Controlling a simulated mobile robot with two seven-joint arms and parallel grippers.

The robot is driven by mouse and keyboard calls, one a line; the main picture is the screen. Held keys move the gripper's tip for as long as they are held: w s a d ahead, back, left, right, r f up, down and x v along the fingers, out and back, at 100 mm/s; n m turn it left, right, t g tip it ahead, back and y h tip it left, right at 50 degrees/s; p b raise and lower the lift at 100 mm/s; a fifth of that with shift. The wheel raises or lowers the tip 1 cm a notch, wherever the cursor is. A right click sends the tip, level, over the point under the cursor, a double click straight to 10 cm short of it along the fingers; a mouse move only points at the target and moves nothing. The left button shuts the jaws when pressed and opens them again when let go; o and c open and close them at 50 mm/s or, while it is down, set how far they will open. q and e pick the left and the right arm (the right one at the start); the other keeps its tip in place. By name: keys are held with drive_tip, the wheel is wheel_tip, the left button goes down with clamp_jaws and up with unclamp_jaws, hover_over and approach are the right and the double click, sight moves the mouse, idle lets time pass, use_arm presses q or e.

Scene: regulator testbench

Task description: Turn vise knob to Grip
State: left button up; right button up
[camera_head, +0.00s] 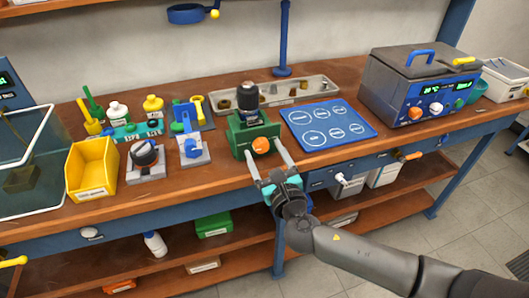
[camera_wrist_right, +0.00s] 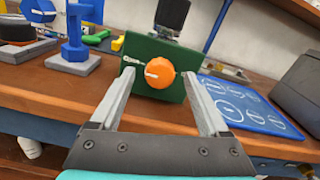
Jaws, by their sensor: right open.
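The vise is a green block (camera_head: 246,138) at the front of the bench, holding a dark cylindrical part (camera_head: 248,98) on top. Its knob (camera_head: 261,146) is orange and round with a white pointer mark. In the right wrist view the knob (camera_wrist_right: 160,73) sits on the front of the green vise (camera_wrist_right: 142,52), its white mark pointing left. My right gripper (camera_head: 266,164) is open, its two fingers pointing at the vise front. The fingers show on either side of the knob in the right wrist view (camera_wrist_right: 160,90), apart from it. My left gripper is not in view.
A blue mat (camera_head: 362,131) with round outlines lies right of the vise. A blue tool on a grey base (camera_head: 192,152) and a black-knobbed block (camera_head: 146,172) stand left of it. A yellow bin (camera_head: 80,182) is farther left, and a heater box (camera_head: 376,80) stands at right.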

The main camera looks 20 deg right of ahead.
drive_tip(key=shift+w, duration=0.3)
clamp_jaws()
idle(0.6)
